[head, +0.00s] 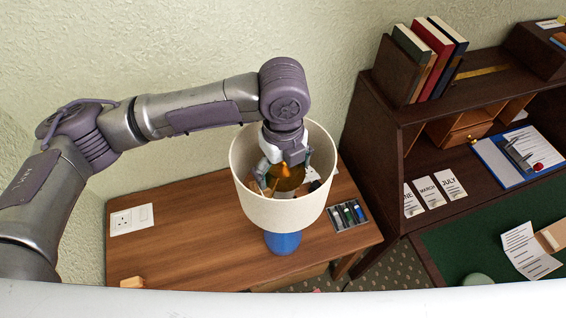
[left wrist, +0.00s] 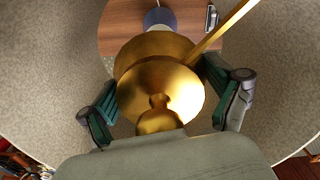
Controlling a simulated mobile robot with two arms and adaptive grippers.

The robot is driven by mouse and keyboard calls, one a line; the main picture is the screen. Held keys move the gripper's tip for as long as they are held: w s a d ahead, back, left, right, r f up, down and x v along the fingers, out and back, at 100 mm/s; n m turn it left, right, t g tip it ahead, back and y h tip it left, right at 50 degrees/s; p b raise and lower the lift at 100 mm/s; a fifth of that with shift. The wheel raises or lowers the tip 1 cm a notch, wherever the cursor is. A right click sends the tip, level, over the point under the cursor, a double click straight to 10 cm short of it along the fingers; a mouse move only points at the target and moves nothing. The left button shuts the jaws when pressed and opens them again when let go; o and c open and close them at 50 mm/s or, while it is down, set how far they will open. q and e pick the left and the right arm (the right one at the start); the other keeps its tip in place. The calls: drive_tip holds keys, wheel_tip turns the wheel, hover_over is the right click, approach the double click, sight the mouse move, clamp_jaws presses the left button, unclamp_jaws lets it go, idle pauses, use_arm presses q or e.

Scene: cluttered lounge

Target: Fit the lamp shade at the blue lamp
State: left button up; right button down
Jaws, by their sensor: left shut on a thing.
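The cream lamp shade (head: 285,210) is a wide open drum above the side table. My left gripper (head: 286,174) reaches down inside it and is shut on the shade's brass centre fitting (left wrist: 160,88). In the left wrist view the gripper's green-padded fingers (left wrist: 165,105) flank the fitting, with the shade's pale inner wall (left wrist: 55,65) around them. The blue lamp (head: 282,243) shows below the shade's lower rim, its upper part hidden. It also shows beyond the brass discs in the left wrist view (left wrist: 160,17). Contact between shade and lamp cannot be told. My right gripper is out of view.
The lamp stands on a wooden side table (head: 170,235) against the wall. A dark desk with shelves (head: 385,135) and books rises at right.

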sight(283, 183)
use_arm(q)
drive_tip(key=shift+f+b, duration=0.35)
drive_tip(key=shift+f, duration=0.75)
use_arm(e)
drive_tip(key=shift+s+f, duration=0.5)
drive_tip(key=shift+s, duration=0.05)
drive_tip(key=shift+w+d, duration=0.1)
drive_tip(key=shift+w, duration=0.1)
use_arm(q)
drive_tip(key=shift+r+p, duration=0.1)
drive_tip(key=shift+p, duration=0.55)
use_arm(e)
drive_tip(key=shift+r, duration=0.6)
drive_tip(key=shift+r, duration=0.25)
use_arm(q)
drive_tip(key=shift+p, duration=0.6)
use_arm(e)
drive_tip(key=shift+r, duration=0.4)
use_arm(q)
drive_tip(key=shift+f+b, duration=0.8)
drive_tip(key=shift+f, duration=1.3)
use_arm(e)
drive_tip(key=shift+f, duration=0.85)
use_arm(q)
drive_tip(key=o, duration=0.9)
